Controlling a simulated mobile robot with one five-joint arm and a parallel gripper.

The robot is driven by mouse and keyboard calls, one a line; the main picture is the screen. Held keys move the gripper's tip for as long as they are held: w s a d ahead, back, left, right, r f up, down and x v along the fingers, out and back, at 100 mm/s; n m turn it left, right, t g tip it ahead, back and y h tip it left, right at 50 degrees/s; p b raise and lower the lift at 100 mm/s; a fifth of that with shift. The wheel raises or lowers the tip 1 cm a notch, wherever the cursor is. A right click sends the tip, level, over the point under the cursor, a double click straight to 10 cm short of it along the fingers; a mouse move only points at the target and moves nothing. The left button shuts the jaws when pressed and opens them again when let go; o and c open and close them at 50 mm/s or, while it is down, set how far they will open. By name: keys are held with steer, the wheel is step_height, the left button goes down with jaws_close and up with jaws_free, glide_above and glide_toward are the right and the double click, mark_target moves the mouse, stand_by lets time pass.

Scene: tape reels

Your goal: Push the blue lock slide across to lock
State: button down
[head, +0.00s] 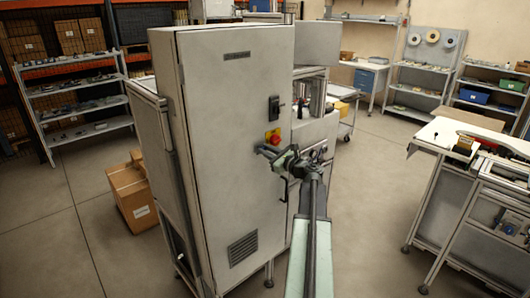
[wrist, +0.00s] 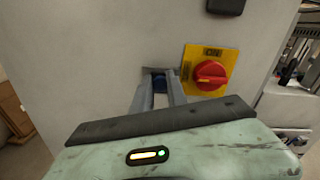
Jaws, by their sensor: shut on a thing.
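The blue lock slide (wrist: 159,80) shows as a small dark blue patch between my fingertips in the wrist view, on a grey mount on the cabinet front. My gripper (wrist: 158,77) is shut on it, and the fingers hide most of it. In the head view my gripper (head: 262,150) reaches the cabinet door just below and left of the red knob. The slide itself cannot be made out there.
The red rotary knob (wrist: 211,75) on its yellow plate sits close to the right of my fingers. A black handle (head: 274,107) is above it on the grey cabinet (head: 225,130). A cardboard box (head: 133,195) stands on the floor at left.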

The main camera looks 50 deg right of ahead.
stand_by(0.4)
steer(key=shift+d+r, duration=0.1)
steer(key=shift+d, duration=1.2)
steer(key=c, duration=1.3)
jaws_free()
